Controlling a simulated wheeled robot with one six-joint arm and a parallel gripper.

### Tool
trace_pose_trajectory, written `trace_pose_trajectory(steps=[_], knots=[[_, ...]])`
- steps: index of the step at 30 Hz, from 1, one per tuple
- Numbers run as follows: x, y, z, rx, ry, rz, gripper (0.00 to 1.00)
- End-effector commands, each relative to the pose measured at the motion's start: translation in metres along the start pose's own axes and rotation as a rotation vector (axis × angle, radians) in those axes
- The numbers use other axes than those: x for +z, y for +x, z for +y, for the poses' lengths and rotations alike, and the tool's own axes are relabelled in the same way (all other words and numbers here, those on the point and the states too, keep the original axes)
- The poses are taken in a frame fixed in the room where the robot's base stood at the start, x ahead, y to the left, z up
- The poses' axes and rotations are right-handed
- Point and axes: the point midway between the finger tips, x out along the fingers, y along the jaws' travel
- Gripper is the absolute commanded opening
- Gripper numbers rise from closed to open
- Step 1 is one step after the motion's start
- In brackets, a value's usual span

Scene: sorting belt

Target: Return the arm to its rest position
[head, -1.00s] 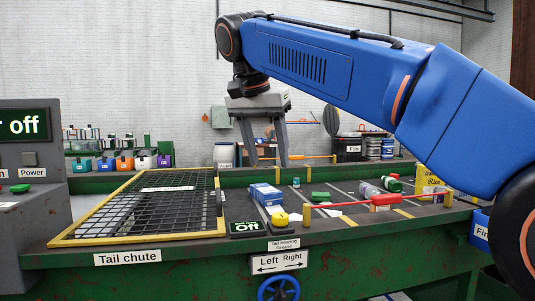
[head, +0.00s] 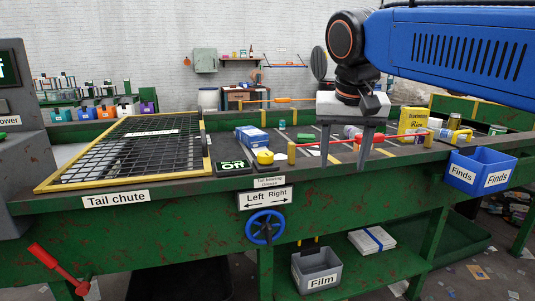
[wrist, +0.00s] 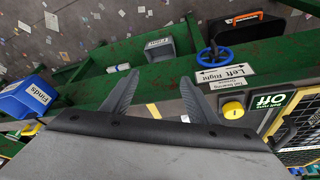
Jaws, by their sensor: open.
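My gripper (head: 343,163) hangs from my blue arm at the right of the head view, its two grey fingers apart and pointing down, with nothing between them. In the picture it overlaps the belt's front edge, near the red bar (head: 385,139). In the wrist view the two fingers of my gripper (wrist: 158,103) are spread wide over the green bench frame, and the gap between them is empty.
The bench carries the yellow-framed tail chute grid (head: 125,150), a blue-white box (head: 250,138), a yellow button (head: 264,157) and a yellow box (head: 412,121). A blue Finds bin (head: 482,170) hangs at front right. A blue handwheel (head: 265,227) and grey Film bin (head: 317,270) are below.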

Motion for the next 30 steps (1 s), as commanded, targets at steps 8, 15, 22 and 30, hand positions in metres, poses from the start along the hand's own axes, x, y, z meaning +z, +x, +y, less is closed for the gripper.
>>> trace_pose_trajectory(steps=[8, 15, 22, 30], knots=[[0.079, 0.069, 0.075, -0.037, -0.065, 0.007, 0.54], [0.159, 0.135, 0.12, -0.063, -0.112, 0.033, 0.54], [0.219, 0.186, 0.143, -0.074, -0.14, 0.06, 0.54], [0.238, 0.203, 0.148, -0.075, -0.15, 0.071, 0.54]])
